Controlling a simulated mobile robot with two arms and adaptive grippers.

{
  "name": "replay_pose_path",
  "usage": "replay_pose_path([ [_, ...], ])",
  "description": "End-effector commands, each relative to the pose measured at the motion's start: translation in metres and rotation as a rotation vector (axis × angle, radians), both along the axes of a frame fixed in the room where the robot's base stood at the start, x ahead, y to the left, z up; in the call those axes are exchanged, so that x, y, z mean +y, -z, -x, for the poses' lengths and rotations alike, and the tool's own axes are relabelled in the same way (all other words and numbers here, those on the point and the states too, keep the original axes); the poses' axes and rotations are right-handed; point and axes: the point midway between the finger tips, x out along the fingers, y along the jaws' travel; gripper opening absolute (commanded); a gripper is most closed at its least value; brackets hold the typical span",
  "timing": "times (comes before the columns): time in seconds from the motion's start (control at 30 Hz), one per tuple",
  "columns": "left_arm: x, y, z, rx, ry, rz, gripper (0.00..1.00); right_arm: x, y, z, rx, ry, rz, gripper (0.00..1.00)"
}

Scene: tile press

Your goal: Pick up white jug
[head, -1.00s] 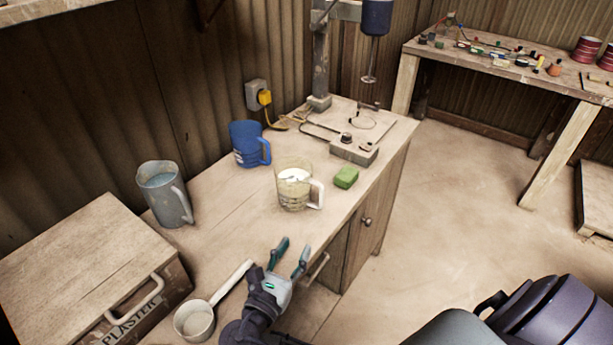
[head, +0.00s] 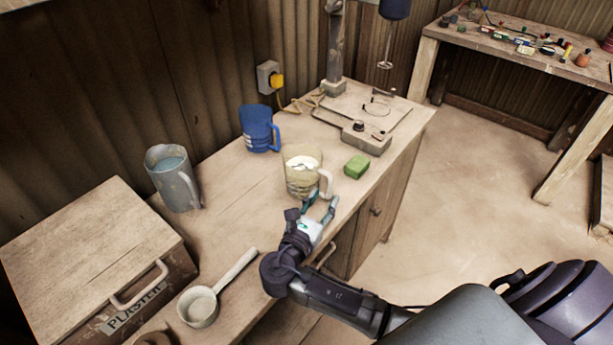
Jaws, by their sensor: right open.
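The white jug (head: 299,183) is a pale, see-through jug with white contents, standing upright on the wooden workbench (head: 232,208). Its handle faces right and toward me. My right gripper (head: 321,203) is open, with its fingers close to the handle on the near side of the jug. I cannot tell whether the fingers touch the handle or lie on both sides of it. My left gripper is not in view.
A blue jug (head: 256,130) stands behind, and a grey jug (head: 175,182) with liquid stands to the left. A green sponge-like block (head: 357,166) lies right of the white jug. A scoop (head: 198,308) and a plaster box (head: 85,255) are at the near left. A mixer stand (head: 336,50) is behind.

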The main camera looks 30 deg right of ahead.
Motion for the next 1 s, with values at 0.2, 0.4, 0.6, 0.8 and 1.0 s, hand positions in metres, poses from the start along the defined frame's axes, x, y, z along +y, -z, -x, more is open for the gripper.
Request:
replay_pose_path([
  [0.2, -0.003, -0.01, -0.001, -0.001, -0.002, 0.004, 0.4, -0.026, -0.006, -0.02, 0.0, 0.002, 0.005, 0.42],
  [0.4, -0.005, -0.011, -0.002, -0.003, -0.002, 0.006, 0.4, -0.037, -0.004, -0.027, 0.001, 0.0, 0.002, 0.42],
  [0.6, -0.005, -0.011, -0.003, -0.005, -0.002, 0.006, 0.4, -0.036, -0.004, -0.027, 0.0, 0.0, 0.001, 0.3],
  [0.8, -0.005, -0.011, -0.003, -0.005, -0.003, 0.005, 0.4, -0.036, -0.004, -0.027, 0.0, 0.001, 0.001, 0.0],
  [1.0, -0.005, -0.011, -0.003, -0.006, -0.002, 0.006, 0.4, -0.036, -0.004, -0.027, 0.0, 0.001, 0.001, 0.0],
])
